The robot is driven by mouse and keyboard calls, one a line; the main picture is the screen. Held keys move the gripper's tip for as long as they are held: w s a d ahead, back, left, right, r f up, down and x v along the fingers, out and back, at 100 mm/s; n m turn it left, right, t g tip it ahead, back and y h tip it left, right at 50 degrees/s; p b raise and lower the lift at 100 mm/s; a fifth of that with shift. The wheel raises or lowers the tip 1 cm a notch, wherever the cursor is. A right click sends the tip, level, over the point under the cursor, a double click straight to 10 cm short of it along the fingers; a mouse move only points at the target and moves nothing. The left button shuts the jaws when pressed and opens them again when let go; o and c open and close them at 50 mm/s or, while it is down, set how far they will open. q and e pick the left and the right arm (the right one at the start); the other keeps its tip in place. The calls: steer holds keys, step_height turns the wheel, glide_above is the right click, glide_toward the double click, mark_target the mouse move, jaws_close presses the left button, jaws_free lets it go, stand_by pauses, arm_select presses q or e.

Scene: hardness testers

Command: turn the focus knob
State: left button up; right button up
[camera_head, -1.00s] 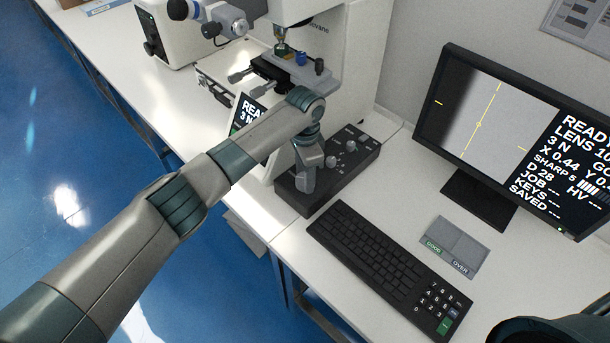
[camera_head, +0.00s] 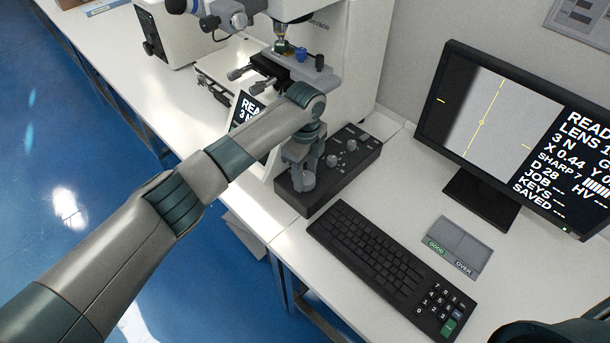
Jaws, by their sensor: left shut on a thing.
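The black control box (camera_head: 345,177) with grey knobs stands on the white bench in front of the hardness tester. My left gripper (camera_head: 301,186) points down over the box's left end and is shut on a knob there, which the fingers mostly hide. Two other grey knobs (camera_head: 352,146) show free on the box's top. The monitor (camera_head: 515,140) at right shows a grey field with a yellow line and text that includes READY and SHARP 7. My right gripper does not show.
The hardness tester (camera_head: 345,50) with its stage (camera_head: 285,70) stands behind my left arm. A black keyboard (camera_head: 390,265) lies in front of the box. A grey GOOD/OVER tray (camera_head: 457,247) lies to the keyboard's right.

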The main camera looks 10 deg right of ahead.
mark_target(305, 177)
arm_select(q)
steer(key=shift+w+r+m, duration=0.1)
steer(key=shift+r+m, duration=0.05)
steer(key=shift+m, duration=1.15)
steer(key=shift+d+b, duration=0.1)
steer(key=shift+b, duration=0.2)
steer(key=o, duration=1.1)
steer(key=shift+c, duration=0.2)
step_height(305, 177, up, 17)
steer(key=b, duration=0.4)
steer(key=shift+r, duration=0.2)
